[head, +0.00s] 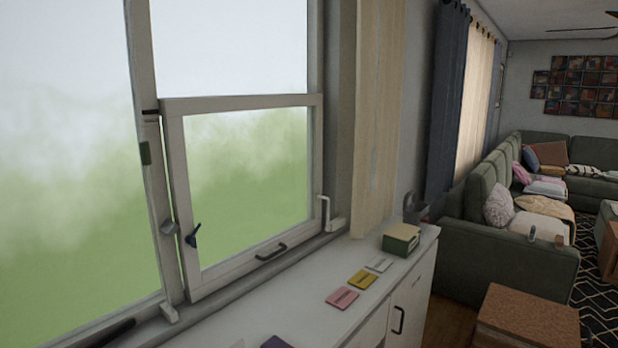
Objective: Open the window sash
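The window sash (240,267) is a white-framed lower pane in the left half of the head view. Its top rail crosses partway up the window, and its bottom rail sits close above the sill. A dark pull handle (271,252) is on the bottom rail. A dark blue latch lever (193,236) is on the left stile, tilted. A white lever (325,212) stands at the lower right corner. I cannot tell whether the sash is latched. Neither of my grippers is in view.
A white cabinet (302,324) runs below the window, holding pink (342,298), yellow (363,280) and white (379,265) cards and a green box (401,239). A beige curtain (378,120) hangs at right. A green sofa (500,262) and a brown ottoman (528,318) stand farther right.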

